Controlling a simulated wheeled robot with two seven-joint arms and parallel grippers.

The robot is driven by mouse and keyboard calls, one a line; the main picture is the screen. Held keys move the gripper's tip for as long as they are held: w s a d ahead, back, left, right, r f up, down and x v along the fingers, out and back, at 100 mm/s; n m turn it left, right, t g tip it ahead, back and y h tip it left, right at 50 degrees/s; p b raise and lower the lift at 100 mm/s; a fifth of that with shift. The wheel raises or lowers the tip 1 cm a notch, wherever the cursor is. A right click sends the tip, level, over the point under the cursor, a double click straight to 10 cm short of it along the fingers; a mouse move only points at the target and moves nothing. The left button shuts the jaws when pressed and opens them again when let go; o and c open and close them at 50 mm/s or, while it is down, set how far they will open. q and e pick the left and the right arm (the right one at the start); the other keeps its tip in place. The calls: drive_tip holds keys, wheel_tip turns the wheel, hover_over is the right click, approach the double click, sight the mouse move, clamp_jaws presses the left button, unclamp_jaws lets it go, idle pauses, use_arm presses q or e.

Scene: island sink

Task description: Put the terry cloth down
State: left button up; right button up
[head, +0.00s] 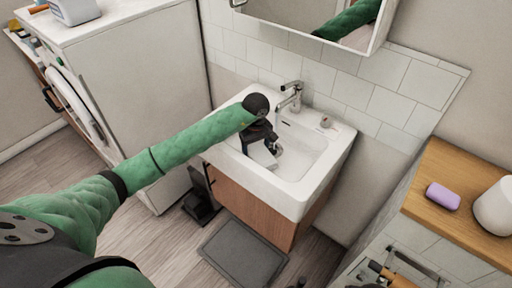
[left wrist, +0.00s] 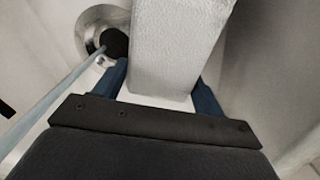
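My left arm reaches over the white sink (head: 313,180) in the head view, with its gripper (head: 266,140) pointing down into the basin. The terry cloth (head: 263,156) is a pale, block-shaped piece at the gripper, inside the basin outline. In the left wrist view the terry cloth (left wrist: 172,50) has a fine texture and sits between the two blue fingers of the left gripper (left wrist: 160,90), which press close on both sides. I cannot tell whether the cloth touches the basin floor. My right gripper is not in view.
A faucet (head: 291,95) stands at the sink's back edge. The drain (left wrist: 108,42) shows beside the cloth. A purple bar (head: 442,196) and a white rounded object (head: 495,207) stand on the wooden counter (head: 460,165) at right. A washing machine (head: 130,90) stands left.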

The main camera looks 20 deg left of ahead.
use_arm(q)
drive_tip(key=o, duration=0.3)
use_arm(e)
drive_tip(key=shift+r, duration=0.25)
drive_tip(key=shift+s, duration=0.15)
use_arm(q)
drive_tip(key=shift+r, duration=0.25)
wheel_tip(320, 180, up, 4)
drive_tip(key=shift+f+b, duration=0.25)
drive_tip(key=shift+b, duration=0.35)
wheel_tip(320, 180, up, 8)
drive_tip(key=shift+r+b, duration=0.15)
drive_tip(key=shift+b, duration=0.8)
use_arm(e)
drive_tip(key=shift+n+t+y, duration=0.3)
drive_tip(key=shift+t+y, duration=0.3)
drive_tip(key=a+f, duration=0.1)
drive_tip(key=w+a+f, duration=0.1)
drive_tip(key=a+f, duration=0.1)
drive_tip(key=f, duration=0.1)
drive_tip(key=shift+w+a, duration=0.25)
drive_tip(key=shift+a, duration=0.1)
